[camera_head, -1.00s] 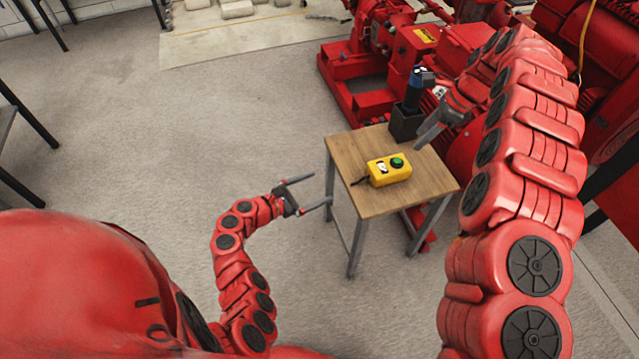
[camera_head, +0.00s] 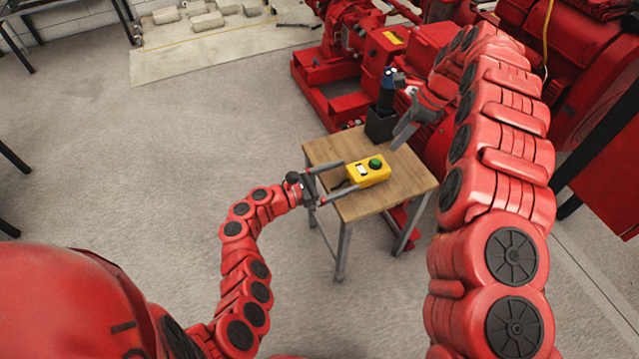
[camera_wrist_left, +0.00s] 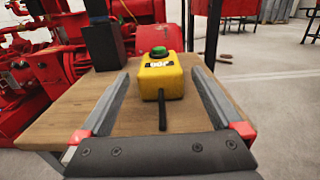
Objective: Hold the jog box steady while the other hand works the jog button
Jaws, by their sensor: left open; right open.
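The yellow jog box (camera_head: 368,172) with its green jog button (camera_head: 375,164) lies on the small wooden table (camera_head: 395,188). My left gripper (camera_head: 344,178) is open at the table's left edge, its fingers reaching toward the box on either side. In the left wrist view the jog box (camera_wrist_left: 163,80) sits between the open fingers (camera_wrist_left: 158,90), with gaps on both sides and its black cable pointing at me. The green button (camera_wrist_left: 159,51) is on top. My right gripper (camera_head: 405,128) is open above the table's back right, apart from the box.
A black holder (camera_head: 380,126) with a blue-and-black tool (camera_head: 387,92) standing in it is at the table's back corner. Red pump machinery (camera_head: 345,65) stands behind the table. The floor (camera_head: 150,160) to the left is clear.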

